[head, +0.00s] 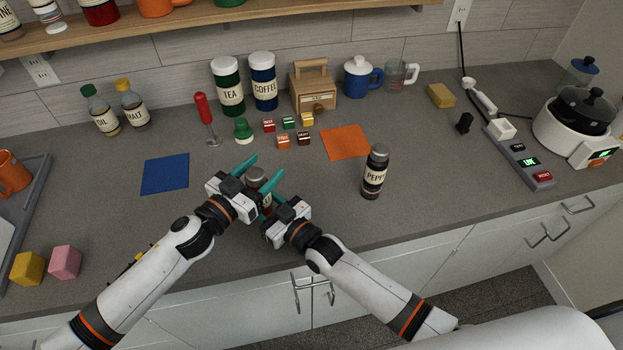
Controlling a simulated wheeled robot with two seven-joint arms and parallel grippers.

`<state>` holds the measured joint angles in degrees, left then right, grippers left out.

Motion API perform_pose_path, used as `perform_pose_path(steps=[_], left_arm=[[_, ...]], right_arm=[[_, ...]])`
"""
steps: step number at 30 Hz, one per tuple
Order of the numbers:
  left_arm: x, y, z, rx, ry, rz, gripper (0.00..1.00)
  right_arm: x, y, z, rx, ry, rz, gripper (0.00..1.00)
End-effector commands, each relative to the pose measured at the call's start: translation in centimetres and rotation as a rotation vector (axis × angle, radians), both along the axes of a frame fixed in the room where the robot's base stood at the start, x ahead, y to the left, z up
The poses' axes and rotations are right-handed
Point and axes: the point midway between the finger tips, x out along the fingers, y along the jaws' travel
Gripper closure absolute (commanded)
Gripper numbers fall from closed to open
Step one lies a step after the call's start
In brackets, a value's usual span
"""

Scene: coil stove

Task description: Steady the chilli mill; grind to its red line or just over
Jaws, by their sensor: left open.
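A jar-shaped mill (257,174) with a greyish-brown cap stands on the counter between my two grippers. Most of its body and label is hidden, so I cannot read its name or see a red line. My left gripper (266,168) is open, its teal fingers around or beside the mill; I cannot tell whether they touch it. My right gripper (275,213) is close against the mill's lower right side. Its fingers are largely hidden, so its opening and any contact are unclear.
A pepper mill (375,174) stands to the right. A blue mat (165,174) is left.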

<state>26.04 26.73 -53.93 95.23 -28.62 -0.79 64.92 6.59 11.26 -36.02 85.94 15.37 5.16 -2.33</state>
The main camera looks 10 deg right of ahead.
Motion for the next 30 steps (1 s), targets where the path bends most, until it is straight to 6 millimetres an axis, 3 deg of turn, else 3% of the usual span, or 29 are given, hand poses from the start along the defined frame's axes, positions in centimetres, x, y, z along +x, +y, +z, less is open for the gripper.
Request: perform_pose_path(steps=[3, 12, 23, 30], left_arm=[[-0.3, 0.6, 0.0, -0.005, 0.004, 0.114, 0.41], [-4.7, 4.8, -0.2, 0.000, 0.004, 0.103, 0.41], [-8.9, 8.5, -0.1, 0.000, 0.003, 0.100, 0.41], [-8.0, 5.4, 2.5, 0.060, -0.199, -0.014, 0.41]], right_arm=[[0.0, 0.0, 0.0, -0.001, 0.001, 0.000, 0.80], [0.0, 0.0, -0.1, -0.001, 0.002, 0.000, 0.80], [0.0, 0.0, 0.0, -0.001, 0.001, 0.000, 0.80], [0.0, 0.0, 0.0, 0.000, 0.000, 0.000, 0.80]])
